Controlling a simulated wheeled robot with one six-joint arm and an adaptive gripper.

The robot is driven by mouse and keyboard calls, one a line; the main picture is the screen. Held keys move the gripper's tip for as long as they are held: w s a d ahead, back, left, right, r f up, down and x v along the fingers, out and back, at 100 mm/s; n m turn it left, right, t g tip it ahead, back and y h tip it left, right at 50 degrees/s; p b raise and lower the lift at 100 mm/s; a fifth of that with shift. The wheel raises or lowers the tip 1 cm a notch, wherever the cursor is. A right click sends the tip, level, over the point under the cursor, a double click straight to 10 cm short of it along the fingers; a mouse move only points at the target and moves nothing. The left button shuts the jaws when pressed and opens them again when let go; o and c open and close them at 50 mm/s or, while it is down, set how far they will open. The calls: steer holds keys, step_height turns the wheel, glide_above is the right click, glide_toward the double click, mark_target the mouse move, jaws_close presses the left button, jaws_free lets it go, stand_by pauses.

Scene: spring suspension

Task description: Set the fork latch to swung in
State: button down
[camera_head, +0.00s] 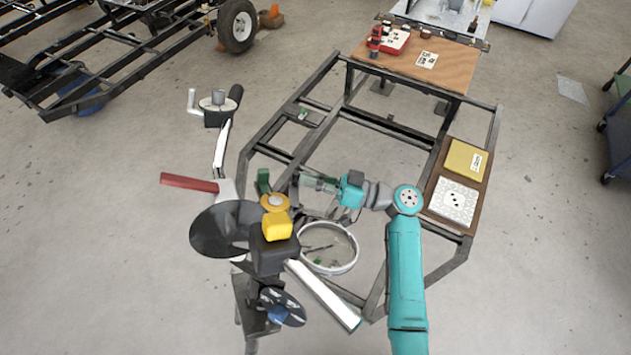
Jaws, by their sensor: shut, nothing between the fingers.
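My gripper (310,183) is at the left end of my teal arm, above the open black frame. It is small and shows pale, its fingers are hard to make out, and it is shut and empty. To its left stands a mechanism with a black disc (218,228), a yellow block (277,226), a red handle (189,183) and a white bar (323,294). A small dark green block (263,181) is between this mechanism and my gripper. I cannot tell which part is the fork latch or how it is set.
A round white-rimmed tray (353,262) with small parts sits below my gripper. The black frame (266,135) carries a wooden board (445,75) and a smaller board with a yellow box (466,160). A wheeled chassis (105,70) is at the back left.

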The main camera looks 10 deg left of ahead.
mark_target(296, 176)
steer(key=a+n+g, duration=0.1)
steer(key=g, duration=0.1)
steer(key=a+n+g, duration=0.2)
steer(key=shift+w+a+r+g+y, duration=0.15)
steer(key=shift+w+a+g+y, duration=0.05)
steer(key=shift+g+y, duration=0.1)
steer(key=shift+s+x, duration=0.15)
steer(key=shift+x, duration=0.6)
steer(key=shift+s+x, duration=0.15)
steer(key=shift+x, duration=0.6)
steer(key=shift+r, duration=0.15)
